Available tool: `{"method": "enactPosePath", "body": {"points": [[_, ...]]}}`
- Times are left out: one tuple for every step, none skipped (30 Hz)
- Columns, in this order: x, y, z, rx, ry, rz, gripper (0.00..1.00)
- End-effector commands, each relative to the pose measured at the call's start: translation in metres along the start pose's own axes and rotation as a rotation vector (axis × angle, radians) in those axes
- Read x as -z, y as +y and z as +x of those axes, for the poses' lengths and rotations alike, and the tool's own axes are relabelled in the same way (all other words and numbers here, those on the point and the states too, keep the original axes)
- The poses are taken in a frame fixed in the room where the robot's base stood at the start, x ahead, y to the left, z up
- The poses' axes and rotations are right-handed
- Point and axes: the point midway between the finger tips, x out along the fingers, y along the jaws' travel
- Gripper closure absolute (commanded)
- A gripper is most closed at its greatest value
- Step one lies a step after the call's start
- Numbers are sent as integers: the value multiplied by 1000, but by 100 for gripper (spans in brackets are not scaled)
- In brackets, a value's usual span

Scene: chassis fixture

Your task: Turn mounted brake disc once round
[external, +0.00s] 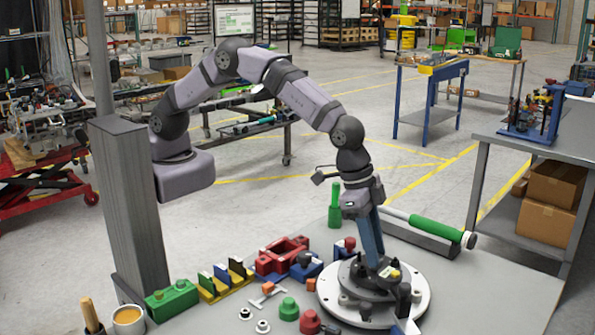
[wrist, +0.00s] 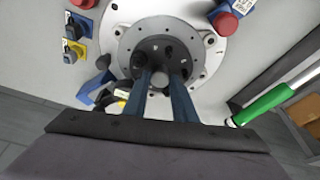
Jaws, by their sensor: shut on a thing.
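The brake disc (external: 352,280) is a dark grey round plate with holes, lying flat on a wide pale ring (external: 420,296) on the table. In the wrist view the disc (wrist: 133,40) is centred on the pale ring (wrist: 108,18). My gripper (external: 379,265) points down at the disc from above, with blue fingers. In the wrist view my gripper (wrist: 161,80) is shut at the disc's middle, with a round grey part between the fingertips. The fingers hide part of the disc, and the exact contact is hard to see.
A green-handled tool (external: 433,228) lies behind the disc. Red and blue blocks, a yellow rack (external: 222,288), a green block (external: 172,300) and small loose parts lie left of it. A cup (external: 128,318) stands at the front left. Bare table lies to the right.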

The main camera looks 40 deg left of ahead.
Motion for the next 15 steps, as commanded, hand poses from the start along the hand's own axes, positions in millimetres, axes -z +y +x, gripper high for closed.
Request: {"method": "enactPosePath", "body": {"points": [[-6, -2, 3, 8, -18, -10, 95], [-6, -3, 3, 10, -18, -14, 95], [-6, -3, 3, 11, -17, -17, 95], [-6, -3, 3, 11, -17, -18, 95], [-6, -3, 3, 11, -17, -19, 95], [-6, -3, 3, 13, -17, -22, 95], [-6, -3, 3, 14, -18, -27, 95], [-6, -3, 3, 17, -18, -35, 95], [-6, -3, 3, 22, -18, -50, 95], [-6, -3, 3, 27, -17, -65, 95], [-6, -4, 3, 33, -17, -82, 95], [-6, -4, 3, 41, -17, -109, 95], [-6, -4, 4, 49, -17, -131, 95], [-6, -4, 4, 57, -17, -153, 95], [-6, -4, 4, 66, -17, -182, 95]]}}
